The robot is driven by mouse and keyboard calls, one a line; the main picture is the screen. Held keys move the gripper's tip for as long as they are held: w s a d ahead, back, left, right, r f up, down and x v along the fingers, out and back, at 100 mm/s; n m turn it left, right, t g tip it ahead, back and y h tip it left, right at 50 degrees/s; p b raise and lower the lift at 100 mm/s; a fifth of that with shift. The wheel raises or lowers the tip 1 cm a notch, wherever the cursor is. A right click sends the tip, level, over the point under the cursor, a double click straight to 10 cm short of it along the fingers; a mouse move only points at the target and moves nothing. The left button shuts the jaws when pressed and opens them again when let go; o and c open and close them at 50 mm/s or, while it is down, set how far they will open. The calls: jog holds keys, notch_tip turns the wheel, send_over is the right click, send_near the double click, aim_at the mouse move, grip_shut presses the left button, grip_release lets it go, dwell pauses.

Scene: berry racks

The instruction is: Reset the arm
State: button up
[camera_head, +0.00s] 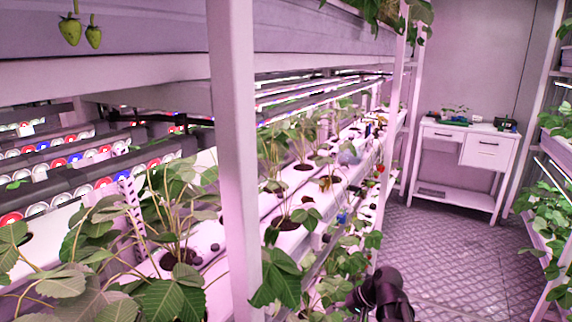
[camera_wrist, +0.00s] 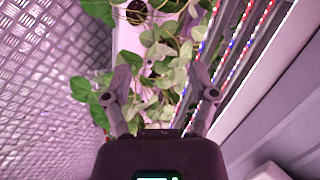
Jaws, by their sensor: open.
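My gripper (camera_wrist: 163,85) is in the wrist view with its two fingers spread apart. It is open and nothing is held between the fingers. Green strawberry leaves (camera_wrist: 165,50) show beyond and between the fingers. In the head view a dark part of my arm (camera_head: 382,292) shows at the bottom, right of the rack's plants. The gripper's fingers cannot be made out in the head view.
A white rack post (camera_head: 235,150) stands close in front. Strawberry plants (camera_head: 175,225) grow in the white trough (camera_head: 290,240). Two unripe berries (camera_head: 80,32) hang at top left. A white table (camera_head: 465,140) stands at the back. The aisle floor (camera_head: 455,250) is clear.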

jog(key=s+d+f+n+g+h, duration=0.2)
jog(key=s+f+h, duration=0.2)
jog(key=s+h, duration=0.25)
notch_tip(320, 180, up, 15)
jog(key=p, duration=1.4)
jog(key=shift+w+p, duration=0.25)
jog(key=shift+p, duration=0.05)
jog(key=shift+d+h, duration=0.1)
jog(key=shift+h, duration=0.15)
